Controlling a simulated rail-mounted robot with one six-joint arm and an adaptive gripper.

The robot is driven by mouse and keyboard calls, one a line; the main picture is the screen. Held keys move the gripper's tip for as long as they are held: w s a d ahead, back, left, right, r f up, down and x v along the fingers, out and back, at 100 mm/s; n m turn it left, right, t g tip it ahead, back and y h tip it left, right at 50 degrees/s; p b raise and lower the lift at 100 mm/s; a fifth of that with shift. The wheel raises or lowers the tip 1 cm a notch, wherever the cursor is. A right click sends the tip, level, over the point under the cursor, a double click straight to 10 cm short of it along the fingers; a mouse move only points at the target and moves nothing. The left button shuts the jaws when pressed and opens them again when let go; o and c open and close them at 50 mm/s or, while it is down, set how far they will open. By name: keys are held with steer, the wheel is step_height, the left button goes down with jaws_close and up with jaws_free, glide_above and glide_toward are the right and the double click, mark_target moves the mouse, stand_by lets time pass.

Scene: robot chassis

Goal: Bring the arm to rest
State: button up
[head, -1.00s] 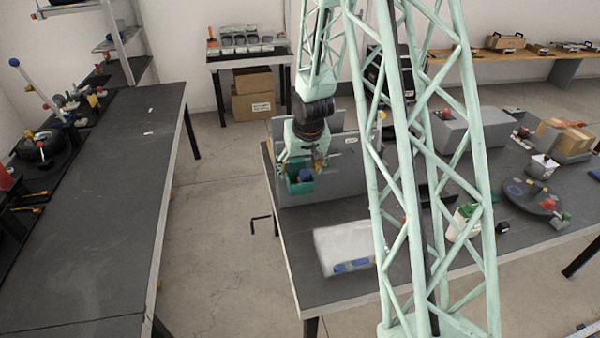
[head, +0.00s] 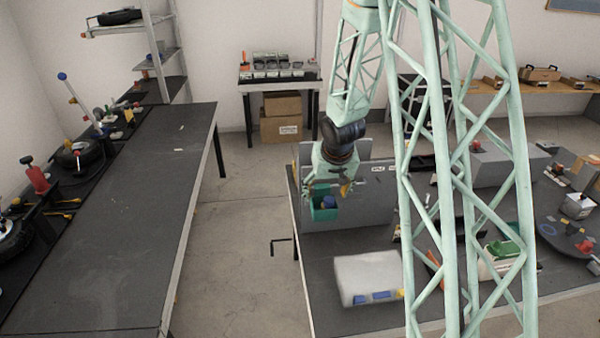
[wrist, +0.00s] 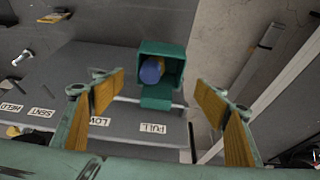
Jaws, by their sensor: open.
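My gripper (head: 332,184) hangs from the pale green arm at the left end of the right-hand workbench (head: 335,311). In the wrist view my gripper (wrist: 160,107) is open, its two wooden-faced fingers wide apart with nothing between them. A green bin (wrist: 175,59) with a blue round thing (wrist: 152,71) inside lies beyond the fingertips. The bin (head: 325,213) also shows in the head view, mounted on a grey panel (head: 375,208) just below my gripper. My lattice arm hides part of the right-hand bench.
A white box (head: 367,275) with blue parts stands on the right bench. The long left bench (head: 120,220) has a clear top, with tools along its far edge. Open floor (head: 235,240) lies between the benches. Labels (wrist: 152,128) line the panel edge.

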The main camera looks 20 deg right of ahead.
steer(key=shift+r, duration=0.1)
steer(key=s+a+r+n+b, duration=0.1)
steer(key=s+a+r+b, duration=0.3)
steer(key=s+r, duration=0.5)
steer(key=s+a+r+b, duration=0.2)
steer(key=s+a+r, duration=0.4)
steer(key=s+r, duration=0.35)
steer(key=s+a+r+n+b, duration=0.1)
steer(key=s+a+b, duration=0.2)
steer(key=s, duration=1)
steer(key=s+a+r+n+y+b, duration=0.1)
steer(key=s+a+r+b, duration=0.1)
steer(key=s+a, duration=0.6)
steer(key=s+b, duration=0.1)
steer(key=s, duration=0.5)
steer(key=shift+w, duration=0.1)
stand_by(2.1)
